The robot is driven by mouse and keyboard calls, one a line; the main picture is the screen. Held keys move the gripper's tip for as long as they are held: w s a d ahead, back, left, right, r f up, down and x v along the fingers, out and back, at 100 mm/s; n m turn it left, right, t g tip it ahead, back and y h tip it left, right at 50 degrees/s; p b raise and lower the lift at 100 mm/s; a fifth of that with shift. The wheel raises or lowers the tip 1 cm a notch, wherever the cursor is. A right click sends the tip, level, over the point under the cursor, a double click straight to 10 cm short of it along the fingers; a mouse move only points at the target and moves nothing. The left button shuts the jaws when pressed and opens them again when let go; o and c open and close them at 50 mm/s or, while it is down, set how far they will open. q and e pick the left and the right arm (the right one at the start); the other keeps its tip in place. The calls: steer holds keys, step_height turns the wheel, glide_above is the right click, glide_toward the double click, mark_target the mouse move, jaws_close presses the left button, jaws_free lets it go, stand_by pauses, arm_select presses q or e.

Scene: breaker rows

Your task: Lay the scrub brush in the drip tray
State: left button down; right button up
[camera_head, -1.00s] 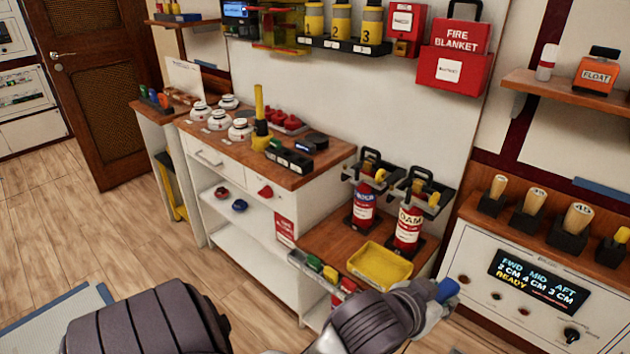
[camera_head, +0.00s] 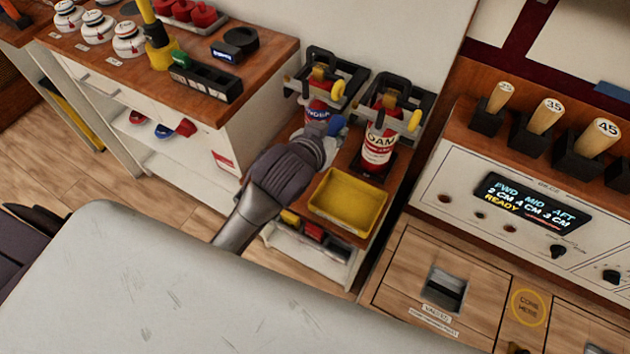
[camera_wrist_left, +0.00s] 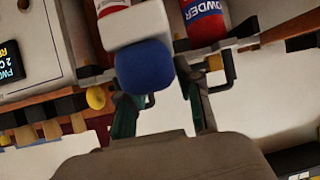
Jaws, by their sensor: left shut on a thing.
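The drip tray is a yellow, shallow, rimmed tray (camera_head: 347,203) on the low wooden shelf, below the extinguishers in the head view. It looks empty. In the left wrist view the brush (camera_wrist_left: 144,67) shows as a rounded blue end with a white block, at the gripper's fingers (camera_wrist_left: 165,85). My right gripper is out of view.
A red extinguisher marked FOAM (camera_head: 378,148) stands behind the tray; a blue-labelled one (camera_head: 318,112) is partly hidden by my arm. A white cabinet with a wooden top (camera_head: 190,60) is at left. A console with a display (camera_head: 530,200) is at right.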

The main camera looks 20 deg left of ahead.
arm_select(q)
steer(key=w+d+f+m+h+b, duration=0.1)
steer(key=w+d+f, duration=0.1)
steer(key=f, duration=0.3)
steer(key=w+d+f+b, duration=0.1)
steer(key=d+f, duration=0.2)
steer(key=f, duration=0.2)
steer(key=a+f, duration=0.2)
steer(key=a, duration=0.2)
steer(key=a+f, duration=0.2)
steer(key=a, duration=0.1)
steer(key=a+f, duration=0.3)
steer(key=a, duration=0.1)
steer(key=shift+s+a, duration=0.35)
steer(key=shift+s, duration=0.05)
steer(key=shift+f+b, duration=0.35)
steer(key=shift+f, duration=1.7)
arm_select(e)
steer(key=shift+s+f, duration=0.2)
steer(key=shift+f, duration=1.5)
arm_select(q)
steer(key=shift+f, duration=0.2)
steer(key=c, duration=0.8)
jaws_free()
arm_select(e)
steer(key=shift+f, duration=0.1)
arm_select(q)
steer(key=shift+o, duration=0.2)
steer(key=shift+r, duration=0.1)
